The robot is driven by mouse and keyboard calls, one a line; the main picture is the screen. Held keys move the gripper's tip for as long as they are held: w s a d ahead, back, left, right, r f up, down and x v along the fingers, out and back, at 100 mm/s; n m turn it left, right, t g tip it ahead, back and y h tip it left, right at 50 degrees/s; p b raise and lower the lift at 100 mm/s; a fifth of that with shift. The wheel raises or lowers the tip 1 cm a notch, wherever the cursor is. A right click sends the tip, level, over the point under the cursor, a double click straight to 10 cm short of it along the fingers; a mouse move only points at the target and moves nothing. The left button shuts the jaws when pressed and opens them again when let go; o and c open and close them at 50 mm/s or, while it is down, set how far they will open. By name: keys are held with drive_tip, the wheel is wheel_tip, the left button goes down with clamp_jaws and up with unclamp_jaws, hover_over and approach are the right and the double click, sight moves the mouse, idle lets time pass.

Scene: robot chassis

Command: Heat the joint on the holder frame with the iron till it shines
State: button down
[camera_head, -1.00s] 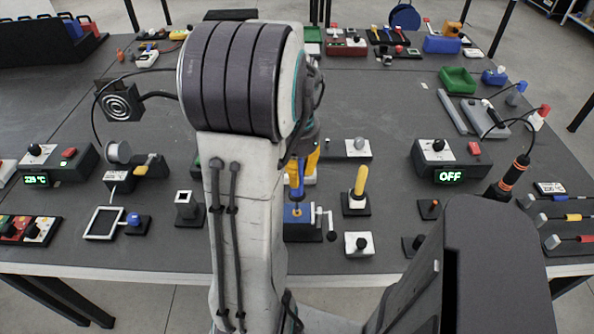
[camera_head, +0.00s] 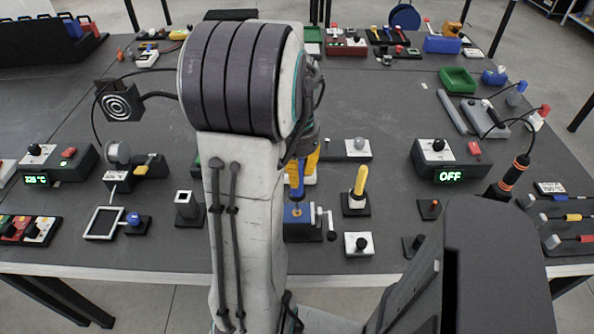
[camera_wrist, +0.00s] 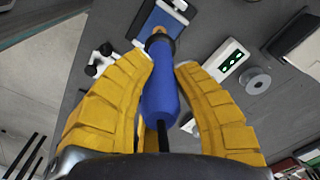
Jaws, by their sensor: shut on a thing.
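My gripper (camera_wrist: 160,95) has its yellow fingers around the blue handle of the iron (camera_wrist: 158,95). In the head view my arm hides most of the gripper, and the iron (camera_head: 296,180) points down. Its lower end is over a blue block in a dark holder frame (camera_head: 303,234) with a crank at its right. A small orange-copper spot, which looks like the joint (camera_head: 296,211), shows on the block right below the iron. In the wrist view the blue block (camera_wrist: 163,22) lies just beyond the dark collar. I cannot tell whether the tip touches the joint, or whether it shines.
A station with a lit green temperature readout (camera_head: 36,180) stands at left; another station reads OFF (camera_head: 450,177) at right. An orange-banded black tool (camera_head: 513,175) stands at right. A yellow-handled lever (camera_head: 359,182) and a black-knobbed white box (camera_head: 358,244) stand close right of the holder.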

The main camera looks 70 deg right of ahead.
drive_tip(key=shift+r, duration=0.2)
wheel_tip(320, 180, up, 7)
drive_tip(key=p, duration=0.6)
drive_tip(key=shift+r, duration=0.15)
drive_tip(key=shift+w, duration=0.1)
